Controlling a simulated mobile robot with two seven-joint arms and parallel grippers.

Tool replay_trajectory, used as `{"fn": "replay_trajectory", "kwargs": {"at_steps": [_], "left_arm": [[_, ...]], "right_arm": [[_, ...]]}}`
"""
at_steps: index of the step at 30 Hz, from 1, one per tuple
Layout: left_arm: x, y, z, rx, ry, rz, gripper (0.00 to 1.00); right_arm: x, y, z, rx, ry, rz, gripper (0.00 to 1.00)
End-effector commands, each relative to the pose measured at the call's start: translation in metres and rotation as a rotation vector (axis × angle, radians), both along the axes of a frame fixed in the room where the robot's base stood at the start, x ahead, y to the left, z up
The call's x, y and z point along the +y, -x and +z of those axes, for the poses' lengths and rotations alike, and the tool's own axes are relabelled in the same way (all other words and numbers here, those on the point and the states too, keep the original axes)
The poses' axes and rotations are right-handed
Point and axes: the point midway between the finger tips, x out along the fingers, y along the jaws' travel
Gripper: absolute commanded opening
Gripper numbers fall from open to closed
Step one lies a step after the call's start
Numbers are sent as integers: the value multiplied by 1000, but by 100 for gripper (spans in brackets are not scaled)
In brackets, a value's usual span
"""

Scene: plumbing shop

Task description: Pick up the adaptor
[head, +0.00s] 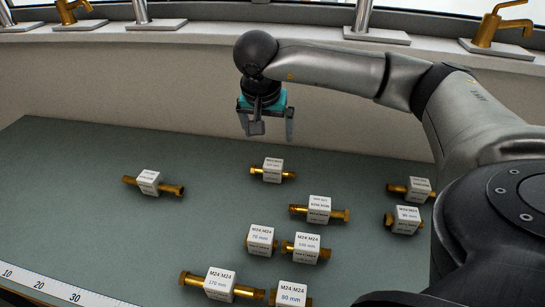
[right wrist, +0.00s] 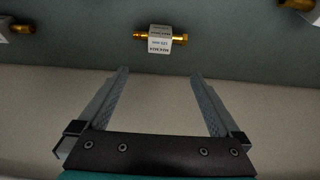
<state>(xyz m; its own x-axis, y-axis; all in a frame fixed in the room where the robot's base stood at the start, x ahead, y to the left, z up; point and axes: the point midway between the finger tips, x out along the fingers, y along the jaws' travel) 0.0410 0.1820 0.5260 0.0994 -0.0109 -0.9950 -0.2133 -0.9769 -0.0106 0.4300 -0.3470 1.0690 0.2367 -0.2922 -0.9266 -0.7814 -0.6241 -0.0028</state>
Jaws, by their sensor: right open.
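Several brass adaptors with white cube labels lie on the green-grey table; which one the task means I cannot tell. One adaptor (head: 272,171) lies at the back middle, below and a little right of my right gripper (head: 266,130). My right gripper is open and empty above the table's far part. In the right wrist view an adaptor (right wrist: 160,40) lies beyond the open fingertips (right wrist: 158,74), apart from them. Other adaptors lie at the left (head: 148,183), centre (head: 319,210) and right (head: 408,219). My left gripper is not in view.
More adaptors lie near the front, one labelled 170 mm (head: 220,285). A ruler strip (head: 60,287) runs along the front left edge. A wall and a ledge with taps (head: 492,28) stand behind the table (head: 80,220). The table's left part is mostly clear.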

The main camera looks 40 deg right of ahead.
Motion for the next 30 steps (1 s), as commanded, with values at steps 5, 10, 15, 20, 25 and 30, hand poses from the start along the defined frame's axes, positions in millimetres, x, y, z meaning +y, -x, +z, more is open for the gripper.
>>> {"fn": "replay_trajectory", "kwargs": {"at_steps": [5,10,15,20,25,30], "left_arm": [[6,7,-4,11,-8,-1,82],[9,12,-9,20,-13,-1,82],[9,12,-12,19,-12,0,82],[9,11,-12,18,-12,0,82],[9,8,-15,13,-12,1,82],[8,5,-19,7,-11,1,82]], "right_arm": [[-11,-5,-27,5,11,0,100],[-22,-14,-62,3,9,-1,100],[-28,-21,-84,1,8,1,100],[-31,-23,-92,1,8,1,100],[-35,-27,-115,2,6,0,100],[-41,-32,-135,1,6,0,100]]}}
